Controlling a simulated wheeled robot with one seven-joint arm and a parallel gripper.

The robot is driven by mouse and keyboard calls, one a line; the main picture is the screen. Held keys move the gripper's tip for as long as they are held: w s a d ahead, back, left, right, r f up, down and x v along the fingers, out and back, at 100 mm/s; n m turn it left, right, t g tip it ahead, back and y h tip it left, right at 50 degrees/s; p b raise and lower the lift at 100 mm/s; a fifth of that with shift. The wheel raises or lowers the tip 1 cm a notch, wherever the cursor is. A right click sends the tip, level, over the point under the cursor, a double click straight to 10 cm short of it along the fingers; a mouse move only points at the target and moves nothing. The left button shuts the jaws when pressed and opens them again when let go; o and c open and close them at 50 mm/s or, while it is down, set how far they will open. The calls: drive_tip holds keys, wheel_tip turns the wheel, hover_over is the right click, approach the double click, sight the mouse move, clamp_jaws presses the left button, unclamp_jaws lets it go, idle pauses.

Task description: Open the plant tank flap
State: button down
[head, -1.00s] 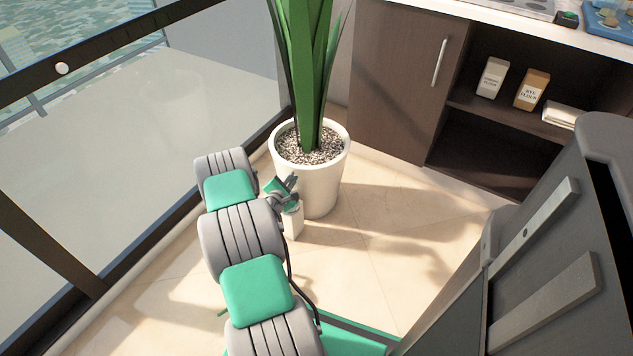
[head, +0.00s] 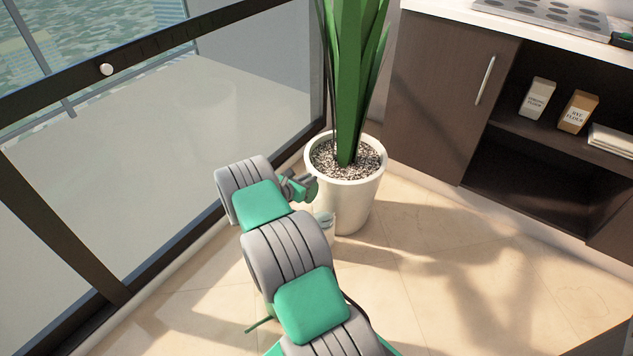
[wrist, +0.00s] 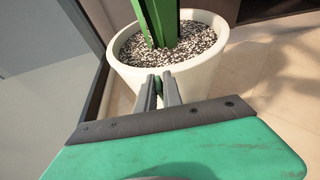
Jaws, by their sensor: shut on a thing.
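The white plant pot (head: 355,195) stands on the floor, with tall green leaves and speckled pebbles. A small pale tank (head: 324,224) projects from its near lower side; its top looks open, with a bluish inside. My gripper (head: 298,187) is beside the pot's left side, just above and left of the tank. In the wrist view my gripper (wrist: 159,84) points at the pot's near wall (wrist: 195,78), with a slim gap between its fingers. It is shut on what seems to be the tank flap, which is mostly hidden by the fingers.
A glass panel with a dark frame (head: 110,72) runs along the left, close to my arm. A dark cabinet (head: 450,95) with open shelves stands at the back right. The tiled floor (head: 440,260) right of the pot is clear.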

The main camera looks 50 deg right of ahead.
drive_tip(key=shift+w+f, duration=0.2)
drive_tip(key=shift+w, duration=0.4)
drive_tip(key=shift+w+a, duration=0.1)
drive_tip(key=c, duration=1.6)
unclamp_jaws()
drive_tip(key=shift+f, duration=0.1)
drive_tip(key=shift+o, duration=0.2)
drive_tip(key=p+v, duration=0.2)
drive_tip(key=v, duration=0.6)
